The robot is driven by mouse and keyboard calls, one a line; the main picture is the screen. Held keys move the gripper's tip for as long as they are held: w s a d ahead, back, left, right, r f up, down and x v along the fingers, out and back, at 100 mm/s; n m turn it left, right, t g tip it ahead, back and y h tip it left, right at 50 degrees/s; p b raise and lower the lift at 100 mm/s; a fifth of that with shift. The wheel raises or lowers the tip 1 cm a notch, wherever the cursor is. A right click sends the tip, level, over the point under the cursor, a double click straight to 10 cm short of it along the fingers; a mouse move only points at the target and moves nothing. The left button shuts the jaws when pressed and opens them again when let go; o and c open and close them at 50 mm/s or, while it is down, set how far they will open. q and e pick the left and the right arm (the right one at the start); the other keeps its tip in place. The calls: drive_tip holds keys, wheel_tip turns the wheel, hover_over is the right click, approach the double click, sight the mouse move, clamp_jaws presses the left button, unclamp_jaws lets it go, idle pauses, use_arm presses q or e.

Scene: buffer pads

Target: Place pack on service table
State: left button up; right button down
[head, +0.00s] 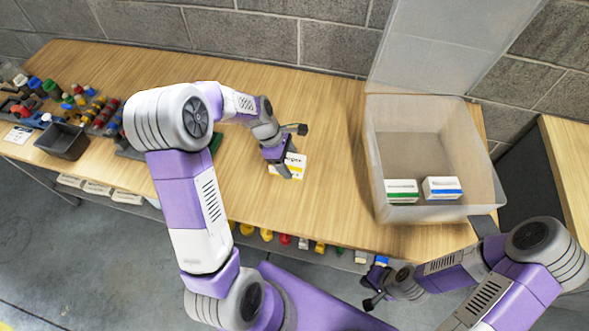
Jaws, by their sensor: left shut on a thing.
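A white pack with a yellow band and dark print (295,162) is at the middle of the wooden table (325,207). My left gripper (285,172) comes down over it and is shut on it. The gripper hides part of the pack, and I cannot tell whether the pack touches the table. My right gripper (371,290) is low in front of the table's front edge, away from the pack. Its fingers are small and partly turned away, so their opening is unclear.
A translucent bin (432,212) with a raised lid (450,45) stands at the right, holding a green-striped box (401,190) and a blue-striped box (442,188). A dark tray (62,141) and several coloured bottles are at the left.

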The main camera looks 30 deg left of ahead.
use_arm(q)
wheel_tip(320, 180, down, 5)
drive_tip(key=shift+f+b, duration=0.2)
drive_tip(key=shift+b, duration=0.55)
drive_tip(key=shift+r, duration=0.1)
drive_tip(key=o, duration=0.7)
drive_tip(key=shift+f, duration=0.2)
drive_tip(key=o, duration=0.4)
drive_tip(key=shift+o, duration=0.2)
drive_tip(key=p+v, duration=0.3)
drive_tip(key=v, duration=0.9)
drive_tip(key=shift+a+r, duration=0.1)
drive_tip(key=shift+r, duration=0.05)
